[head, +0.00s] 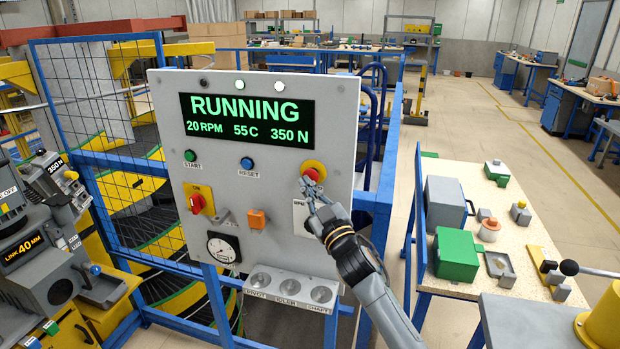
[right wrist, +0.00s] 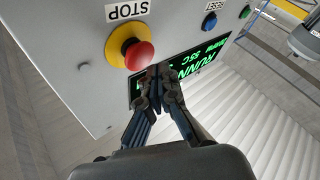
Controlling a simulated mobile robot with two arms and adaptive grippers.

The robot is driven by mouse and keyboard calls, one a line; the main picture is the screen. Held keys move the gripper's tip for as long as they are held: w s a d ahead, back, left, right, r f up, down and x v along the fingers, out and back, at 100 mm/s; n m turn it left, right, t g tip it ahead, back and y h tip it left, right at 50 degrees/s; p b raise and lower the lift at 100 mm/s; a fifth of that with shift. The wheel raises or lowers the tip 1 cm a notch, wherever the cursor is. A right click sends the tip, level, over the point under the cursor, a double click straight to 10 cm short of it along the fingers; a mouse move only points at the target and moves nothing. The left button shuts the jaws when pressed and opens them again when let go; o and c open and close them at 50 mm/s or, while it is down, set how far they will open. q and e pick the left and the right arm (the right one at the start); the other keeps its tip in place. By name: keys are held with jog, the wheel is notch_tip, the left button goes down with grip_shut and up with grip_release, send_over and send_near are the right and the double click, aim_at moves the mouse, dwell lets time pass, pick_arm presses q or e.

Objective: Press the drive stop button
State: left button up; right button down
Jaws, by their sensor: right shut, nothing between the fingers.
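The drive stop button is a red mushroom button on a yellow ring (head: 314,169) at the right of the grey control panel (head: 262,194). In the right wrist view the red button (right wrist: 139,56) sits under the word STOP, unobstructed. My right gripper (head: 310,183) is shut and empty. In the head view its tips are just below and in front of the button. In the right wrist view the gripper tips (right wrist: 159,71) appear beside the button; whether they touch it I cannot tell. The display (head: 247,121) reads RUNNING, 20 RPM, 55 C, 350 N. My left gripper is not in view.
The panel also carries a green START button (head: 190,155), a blue RESET button (head: 247,163), a red switch (head: 198,203) and a gauge (head: 222,247). A shelf with three round cups (head: 290,287) juts out below. A bench (head: 462,213) with boxes stands at right.

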jog(key=shift+w, duration=0.15)
dwell(0.3)
jog(key=shift+w+d, duration=0.1)
jog(key=shift+w, duration=0.15)
jog(key=shift+w+d+b, duration=0.2)
jog(key=shift+w+b, duration=0.25)
jog(key=shift+w, duration=0.05)
dwell(0.7)
jog(key=shift+s, duration=0.1)
dwell(0.3)
jog(key=shift+s+a+p, duration=0.3)
jog(key=shift+s+p, duration=0.2)
jog(key=shift+s, duration=0.3)
jog(key=s, duration=0.1)
jog(key=s+a+p, duration=0.1)
jog(key=s, duration=0.1)
jog(key=s+p, duration=0.1)
jog(key=shift+s+a, duration=0.25)
jog(key=shift+s, duration=0.1)
